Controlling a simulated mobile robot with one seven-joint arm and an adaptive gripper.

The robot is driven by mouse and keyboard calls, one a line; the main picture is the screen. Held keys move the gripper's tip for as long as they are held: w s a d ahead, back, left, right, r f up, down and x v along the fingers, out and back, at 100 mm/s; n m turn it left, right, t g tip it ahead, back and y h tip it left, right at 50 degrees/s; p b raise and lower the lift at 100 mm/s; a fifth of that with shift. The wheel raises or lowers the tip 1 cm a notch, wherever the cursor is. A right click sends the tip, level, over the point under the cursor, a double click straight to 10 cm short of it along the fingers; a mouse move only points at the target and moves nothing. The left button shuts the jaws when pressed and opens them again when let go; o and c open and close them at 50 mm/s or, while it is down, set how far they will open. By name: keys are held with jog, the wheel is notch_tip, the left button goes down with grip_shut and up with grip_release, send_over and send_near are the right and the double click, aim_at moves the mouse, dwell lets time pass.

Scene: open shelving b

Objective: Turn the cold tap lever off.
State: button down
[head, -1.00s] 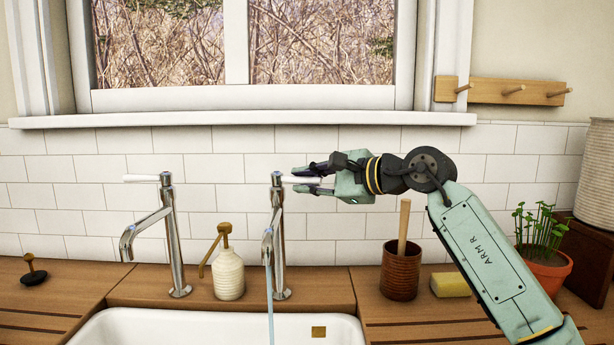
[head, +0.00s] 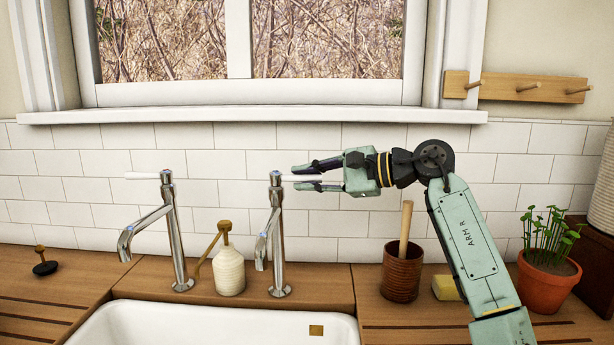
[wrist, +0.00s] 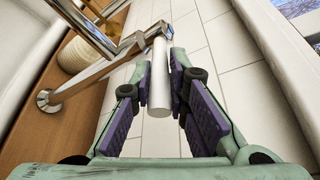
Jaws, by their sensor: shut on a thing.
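Two chrome taps stand behind the white sink. The right tap (head: 276,235) has a white lever (head: 288,178) pointing right, and a blue mark shows at its head in the wrist view. My gripper (head: 299,178) is shut on this lever, coming from the right. In the wrist view the lever (wrist: 159,82) lies between the two purple finger pads. No water runs from the right tap's spout (head: 264,247). The left tap (head: 174,235) has its own white lever (head: 143,175) pointing left, and no water runs from it.
A cream soap bottle (head: 229,272) stands between the taps. The white sink (head: 210,318) lies in front. A brown pot (head: 402,272) with a wooden handle, a yellow sponge (head: 446,288) and a potted plant (head: 549,283) stand to the right, near my arm.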

jog(key=c, duration=1.6)
grip_release()
jog(key=shift+o, duration=0.2)
jog(key=v, duration=1.2)
